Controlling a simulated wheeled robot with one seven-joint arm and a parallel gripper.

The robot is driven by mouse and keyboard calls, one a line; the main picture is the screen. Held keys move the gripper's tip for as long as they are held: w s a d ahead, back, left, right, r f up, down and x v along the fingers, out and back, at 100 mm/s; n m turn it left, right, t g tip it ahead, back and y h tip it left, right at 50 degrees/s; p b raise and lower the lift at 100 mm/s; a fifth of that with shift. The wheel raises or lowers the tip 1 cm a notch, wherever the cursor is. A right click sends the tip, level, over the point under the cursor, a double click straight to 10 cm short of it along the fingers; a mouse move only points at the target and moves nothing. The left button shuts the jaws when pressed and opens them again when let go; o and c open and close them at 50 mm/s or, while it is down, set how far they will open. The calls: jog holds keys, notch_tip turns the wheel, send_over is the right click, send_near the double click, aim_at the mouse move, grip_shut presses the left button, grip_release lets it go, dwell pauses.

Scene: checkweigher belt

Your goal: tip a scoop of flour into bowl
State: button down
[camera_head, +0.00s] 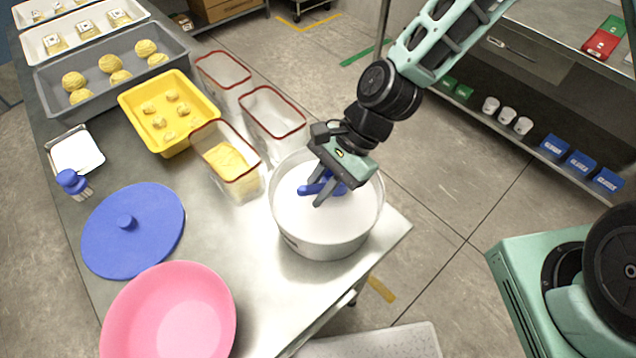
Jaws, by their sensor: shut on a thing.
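A large round metal pot (304,243) full of white flour (300,223) stands near the right edge of the steel table. My gripper (319,194) is over the pot and shut on a blue scoop (310,188). The scoop is at or just above the flour; its far side is partly hidden by my fingers, and I cannot tell whether it holds flour. A pink bowl (170,320) sits at the table's front left, apart from the gripper, and looks empty.
A blue lid (133,229) lies left of the pot. Clear red-rimmed containers (243,185) stand close behind and left of it. Bare steel lies between bowl and pot.

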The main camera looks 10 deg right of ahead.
jog(key=shift+f+b, duration=1.6)
jog(key=shift+f, duration=1.3)
jog(key=shift+r, duration=0.1)
notch_tip(320, 180, up, 12)
jog(key=p, duration=1.1)
jog(key=shift+r+p, duration=0.15)
jog(key=shift+p, duration=0.2)
jog(key=shift+w+d, duration=0.1)
